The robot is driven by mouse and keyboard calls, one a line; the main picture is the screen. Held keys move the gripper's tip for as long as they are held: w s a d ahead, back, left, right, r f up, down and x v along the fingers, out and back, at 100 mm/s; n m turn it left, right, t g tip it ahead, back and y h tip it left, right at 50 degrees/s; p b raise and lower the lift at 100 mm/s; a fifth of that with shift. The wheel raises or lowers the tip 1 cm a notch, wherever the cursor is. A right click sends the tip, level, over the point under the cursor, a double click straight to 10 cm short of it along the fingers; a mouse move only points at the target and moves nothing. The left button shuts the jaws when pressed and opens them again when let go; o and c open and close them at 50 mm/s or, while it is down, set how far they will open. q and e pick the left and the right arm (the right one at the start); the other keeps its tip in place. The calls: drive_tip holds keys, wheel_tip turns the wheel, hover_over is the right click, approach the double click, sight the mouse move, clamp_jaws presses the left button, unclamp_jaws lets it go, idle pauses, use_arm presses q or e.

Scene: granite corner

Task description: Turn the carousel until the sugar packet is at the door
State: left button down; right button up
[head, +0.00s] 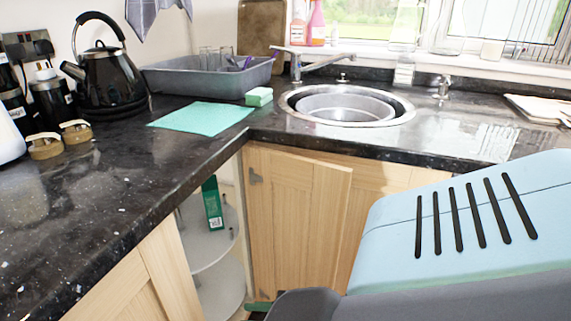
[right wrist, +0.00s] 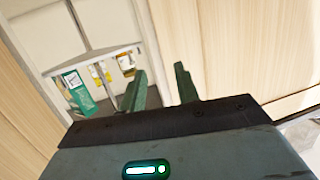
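The carousel (head: 230,212) shows in the open corner cupboard under the worktop, with pale round shelves one above the other. A tall green box (head: 212,203) stands on its upper shelf near the opening; a green box also shows in the right wrist view (right wrist: 77,92). Beside it there are a yellow-labelled pack (right wrist: 99,74) and a pale item with a yellow patch (right wrist: 126,64). I cannot tell which is the sugar packet. My right gripper (right wrist: 160,80) is open and empty, its green fingers apart in front of the cupboard opening. My left gripper is out of view.
The folded wooden door (head: 297,205) stands right of the opening, and a wooden cupboard front (head: 140,285) is on the left. The black worktop (head: 110,185) overhangs above. My right arm covers the lower right of the head view.

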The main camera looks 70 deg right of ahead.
drive_tip(key=s+a+g+h+p, duration=0.1)
drive_tip(key=s+a+p, duration=0.2)
drive_tip(key=s, duration=0.4)
drive_tip(key=shift+a+m+g+p, duration=0.2)
drive_tip(key=shift+m+g+p, duration=0.15)
drive_tip(key=shift+p, duration=0.55)
drive_tip(key=shift+o, duration=0.3)
drive_tip(key=shift+r, duration=0.1)
